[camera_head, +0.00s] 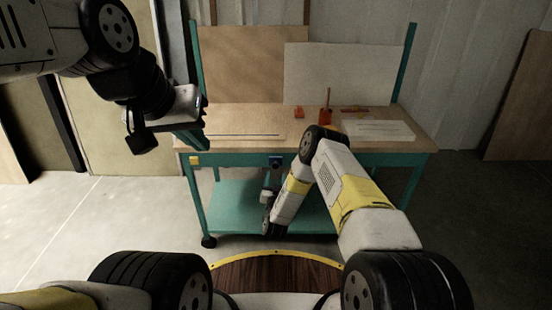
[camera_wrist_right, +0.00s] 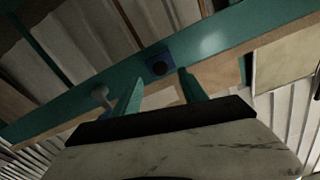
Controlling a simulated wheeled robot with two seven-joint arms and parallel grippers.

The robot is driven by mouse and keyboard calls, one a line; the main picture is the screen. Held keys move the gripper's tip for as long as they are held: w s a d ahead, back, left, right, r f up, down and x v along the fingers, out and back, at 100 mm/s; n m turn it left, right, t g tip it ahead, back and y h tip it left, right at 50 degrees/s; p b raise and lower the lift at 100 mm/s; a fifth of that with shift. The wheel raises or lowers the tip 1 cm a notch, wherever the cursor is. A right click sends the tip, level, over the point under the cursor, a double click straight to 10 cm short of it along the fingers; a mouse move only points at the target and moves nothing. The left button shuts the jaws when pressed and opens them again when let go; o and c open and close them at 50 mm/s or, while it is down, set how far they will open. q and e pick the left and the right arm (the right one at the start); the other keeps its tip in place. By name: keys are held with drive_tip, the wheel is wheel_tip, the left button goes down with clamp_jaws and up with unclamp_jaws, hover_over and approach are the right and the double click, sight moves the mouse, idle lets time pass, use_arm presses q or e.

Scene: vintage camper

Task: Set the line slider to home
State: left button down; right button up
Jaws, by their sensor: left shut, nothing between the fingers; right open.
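No part is clearly recognisable as the line slider. A thin dark line (camera_head: 243,136) runs along the left of the worktop. A dark blue block with a round black centre (camera_head: 275,161) is on the teal front rail; it also shows in the right wrist view (camera_wrist_right: 160,65). A pale round knob (camera_wrist_right: 100,94) is left of it there. My right gripper (camera_wrist_right: 160,88) is open and empty, below the rail, its fingers pointing towards the block. My left gripper (camera_head: 192,142) is shut and empty near the worktop's left end.
The wooden worktop (camera_head: 310,140) has teal legs and a lower teal shelf (camera_head: 235,200). Orange items (camera_head: 299,113), an orange cup (camera_head: 325,116) and a pale stack (camera_head: 378,131) are on it. Boards lean behind. Floor at left is clear.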

sight(275, 167)
drive_tip(key=w, duration=0.6)
drive_tip(key=shift+w, duration=0.3)
clamp_jaws()
idle(1.1)
